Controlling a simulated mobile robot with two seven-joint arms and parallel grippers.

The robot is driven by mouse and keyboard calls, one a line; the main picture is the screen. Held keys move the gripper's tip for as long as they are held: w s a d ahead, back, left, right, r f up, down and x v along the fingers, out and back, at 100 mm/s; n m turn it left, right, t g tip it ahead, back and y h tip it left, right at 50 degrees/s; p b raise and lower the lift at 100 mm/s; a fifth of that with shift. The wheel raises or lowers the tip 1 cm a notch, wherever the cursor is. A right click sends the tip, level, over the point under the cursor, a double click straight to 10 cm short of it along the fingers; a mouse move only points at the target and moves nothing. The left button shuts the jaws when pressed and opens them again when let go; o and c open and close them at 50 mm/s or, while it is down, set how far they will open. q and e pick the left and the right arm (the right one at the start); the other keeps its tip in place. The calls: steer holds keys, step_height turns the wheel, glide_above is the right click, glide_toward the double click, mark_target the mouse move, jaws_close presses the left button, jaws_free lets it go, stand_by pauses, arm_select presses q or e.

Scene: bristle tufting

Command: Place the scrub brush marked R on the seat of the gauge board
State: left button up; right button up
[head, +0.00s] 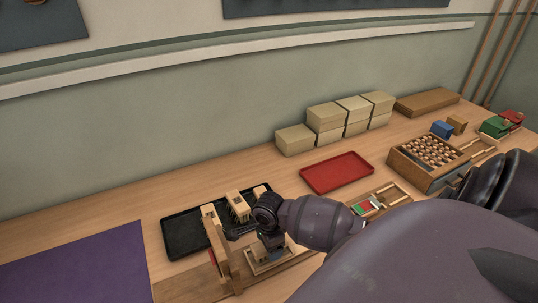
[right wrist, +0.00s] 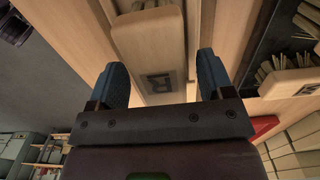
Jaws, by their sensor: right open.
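My right gripper (right wrist: 162,70) is open, with one blue finger on each side of the brush and visible gaps between. In the head view this gripper (head: 272,253) is low over the wooden seat (head: 256,270) of the gauge board (head: 222,262). The wrist hides most of the seat, and whether the brush rests fully flat on it cannot be told. My left gripper is not in view.
A black tray (head: 178,240) with other brushes lies just behind the gauge board. A red tray (head: 337,172), stacked tan blocks (head: 325,117) and a wooden box of pegs (head: 425,160) stand farther right. A purple mat (head: 75,268) lies at left.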

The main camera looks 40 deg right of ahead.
step_height(320, 180, up, 13)
steer(key=n+t+y, duration=0.1)
steer(key=n+t, duration=0.4)
steer(key=n, duration=0.4)
glide_toward(259, 257)
steer(key=x, duration=0.5)
steer(key=shift+w+f, duration=0.1)
steer(key=shift+f, duration=0.05)
steer(key=s+f+n+t, duration=0.1)
steer(key=n, duration=0.1)
steer(key=s+a+f+n+t, duration=0.1)
steer(key=n, duration=0.1)
steer(key=shift+s+a+f+n, duration=0.1)
steer(key=shift+s+a+n, duration=0.1)
steer(key=shift+n, duration=0.1)
steer(key=s+n+t, duration=0.1)
steer(key=n, duration=0.1)
steer(key=s+a+n+t, duration=0.1)
steer(key=n, duration=0.1)
steer(key=s+n+t, duration=0.1)
steer(key=s+n, duration=0.1)
steer(key=shift+a+f+h, duration=0.15)
steer(key=shift+f+h, duration=0.25)
steer(key=n, duration=0.1)
steer(key=s+n+t, duration=0.1)
steer(key=n, duration=0.1)
steer(key=shift+s+a+r, duration=0.2)
steer(key=shift+s+a, duration=0.05)
steer(key=shift+s, duration=0.05)
